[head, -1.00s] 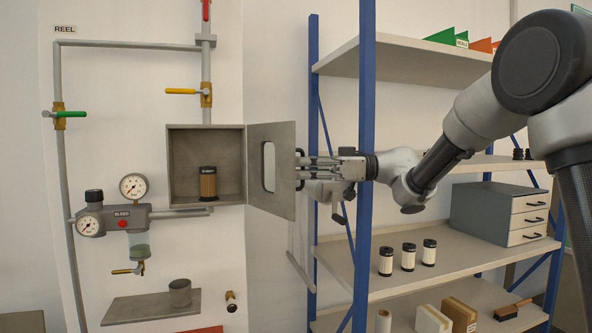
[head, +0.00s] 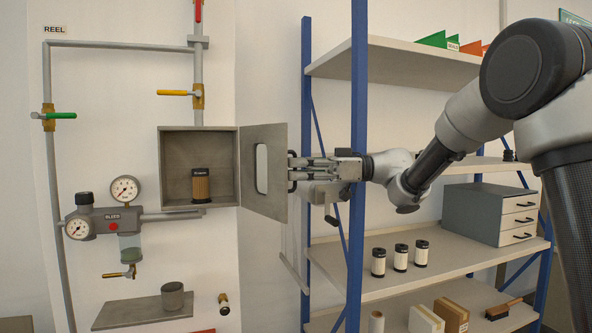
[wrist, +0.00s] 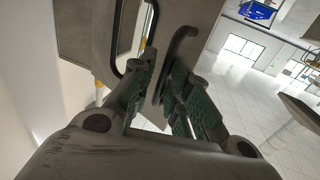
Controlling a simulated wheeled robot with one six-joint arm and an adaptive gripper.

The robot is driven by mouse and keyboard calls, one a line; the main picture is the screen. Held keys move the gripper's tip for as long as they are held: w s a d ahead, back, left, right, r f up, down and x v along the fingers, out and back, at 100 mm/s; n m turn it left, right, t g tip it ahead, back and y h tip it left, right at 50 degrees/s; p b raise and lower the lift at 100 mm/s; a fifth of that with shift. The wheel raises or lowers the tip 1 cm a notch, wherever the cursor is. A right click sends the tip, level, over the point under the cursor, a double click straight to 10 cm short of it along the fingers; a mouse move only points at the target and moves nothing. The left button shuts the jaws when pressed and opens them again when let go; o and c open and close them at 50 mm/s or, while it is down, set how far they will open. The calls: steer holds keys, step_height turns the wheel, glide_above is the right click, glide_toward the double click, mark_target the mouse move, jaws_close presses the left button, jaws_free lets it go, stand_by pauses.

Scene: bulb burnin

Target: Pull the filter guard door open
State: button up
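The filter guard door (head: 272,147), a grey panel with a slot window, stands swung well open to the right of its grey box (head: 165,165). A dark bar handle (head: 291,185) is on the door's outer face. My gripper (head: 296,171) reaches in from the right at the handle. In the wrist view the gripper (wrist: 153,98) has its green-padded fingers close around the handle (wrist: 183,38); the contact is partly hidden. A filter (head: 201,184) with a black cap stands upright inside the box.
A blue-post shelf rack (head: 357,230) stands close behind my arm. Several filters (head: 400,258) and a drawer unit (head: 478,212) sit on it. Gauges (head: 124,189), pipes and a yellow-handled valve (head: 180,93) are on the wall around the box.

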steer(key=d, duration=1.1)
steer(key=shift+w, duration=0.4)
